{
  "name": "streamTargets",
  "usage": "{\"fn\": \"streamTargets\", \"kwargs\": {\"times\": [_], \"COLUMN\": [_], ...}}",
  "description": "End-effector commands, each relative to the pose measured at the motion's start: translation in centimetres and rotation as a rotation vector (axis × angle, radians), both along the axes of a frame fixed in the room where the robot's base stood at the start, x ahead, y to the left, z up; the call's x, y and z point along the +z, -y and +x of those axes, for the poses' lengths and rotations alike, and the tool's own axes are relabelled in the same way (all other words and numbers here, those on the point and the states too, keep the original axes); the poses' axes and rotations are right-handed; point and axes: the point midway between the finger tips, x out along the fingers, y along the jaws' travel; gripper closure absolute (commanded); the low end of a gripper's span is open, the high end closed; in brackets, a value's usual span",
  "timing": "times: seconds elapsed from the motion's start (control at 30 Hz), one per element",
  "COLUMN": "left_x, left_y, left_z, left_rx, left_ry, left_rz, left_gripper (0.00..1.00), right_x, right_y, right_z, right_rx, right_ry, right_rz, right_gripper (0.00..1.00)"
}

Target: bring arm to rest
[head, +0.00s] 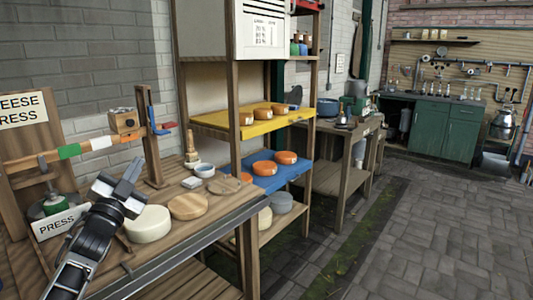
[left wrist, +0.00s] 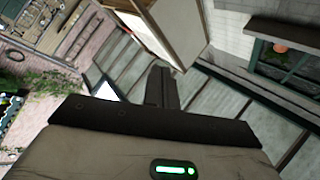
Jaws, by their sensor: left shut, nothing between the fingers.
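My left gripper (head: 130,178) is raised over the wooden press table in the head view, its arm coming in from the lower left. Its fingers are shut with nothing between them. It is left of and above a pale cheese wheel (head: 148,223) and in front of the cheese press (head: 58,200). In the left wrist view the shut fingers (left wrist: 162,85) point away from the tables toward a tilted view of walls and a window. My right gripper does not show.
A wooden disc (head: 188,206) and a small bowl (head: 205,170) stand on the table. A shelf rack behind has a yellow shelf (head: 220,123) and a blue shelf (head: 285,174) with orange cheeses. A green cabinet (head: 445,130) stands far back. The paved floor (head: 440,235) at right is clear.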

Motion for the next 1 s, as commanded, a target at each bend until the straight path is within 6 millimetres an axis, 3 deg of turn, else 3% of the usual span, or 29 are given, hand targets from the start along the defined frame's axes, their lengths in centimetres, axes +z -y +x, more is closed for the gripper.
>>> {"fn": "streamTargets", "kwargs": {"times": [0.1,0.33,0.57,0.77,0.9,1.0], "left_x": [-3.3,-10.2,-18.7,-26.5,-31.8,-34.1], "left_y": [-2.8,-5.0,-0.4,4.5,8.7,11.4], "left_z": [1.4,1.7,-3.2,-10.6,-18.7,-24.9], "left_rx": [0.087,0.186,0.136,0.076,0.027,-0.002], "left_ry": [-0.197,-0.545,-0.673,-0.81,-0.935,-1.022], "left_rz": [-0.186,-0.459,-0.45,-0.461,-0.497,-0.538], "left_gripper": [1.0,1.0,1.0,1.0,1.0,1.0], "right_x": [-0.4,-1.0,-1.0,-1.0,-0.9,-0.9], "right_y": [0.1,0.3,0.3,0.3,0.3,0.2], "right_z": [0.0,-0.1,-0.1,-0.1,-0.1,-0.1], "right_rx": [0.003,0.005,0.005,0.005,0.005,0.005], "right_ry": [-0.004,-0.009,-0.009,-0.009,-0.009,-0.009], "right_rz": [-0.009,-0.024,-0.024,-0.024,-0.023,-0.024], "right_gripper": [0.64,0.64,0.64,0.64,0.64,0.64]}}
